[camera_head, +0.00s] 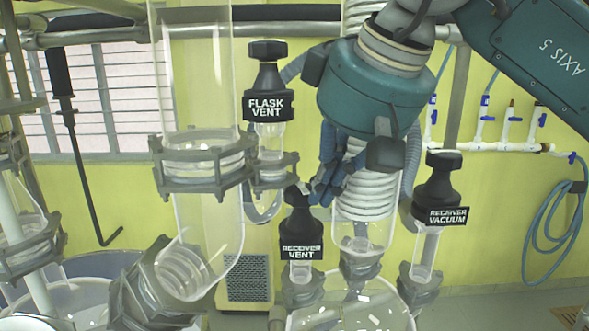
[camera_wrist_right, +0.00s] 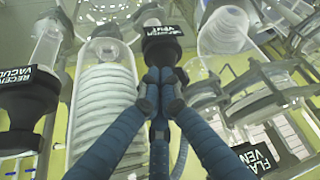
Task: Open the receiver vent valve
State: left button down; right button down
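The receiver vent valve (camera_head: 301,240) is a black knob with a white-lettered label on a glass neck, low in the middle of the head view. It also shows upside down at the top of the right wrist view (camera_wrist_right: 162,48). My right gripper (camera_head: 318,189) has blue ribbed fingers and is at the upper right of this knob. In the right wrist view its fingertips (camera_wrist_right: 160,77) are drawn together right at the knob's end. They overlap the knob in the picture, and I cannot tell whether they touch it. My left gripper is not in view.
The flask vent valve (camera_head: 267,85) stands above and left, and the receiver vacuum valve (camera_head: 440,195) to the right. A glass coil column (camera_head: 366,200) is close behind my right fingers. A large glass tube (camera_head: 200,80) with metal clamps stands left. A blue hose (camera_head: 555,230) hangs on the yellow wall.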

jog(key=shift+w+d, duration=0.4)
jog(key=shift+w, duration=0.15)
jog(key=shift+s+d, duration=0.15)
dwell(0.4)
notch_tip(320, 180, up, 6)
jog(key=shift+s+d, duration=0.15)
jog(key=shift+s, duration=0.05)
dwell(0.4)
jog(key=s+a+f+b, duration=0.1)
jog(key=a+f, duration=0.2)
jog(key=f, duration=0.3)
jog(key=shift+s+a, duration=0.15)
jog(key=shift+s, duration=0.15)
dwell(0.4)
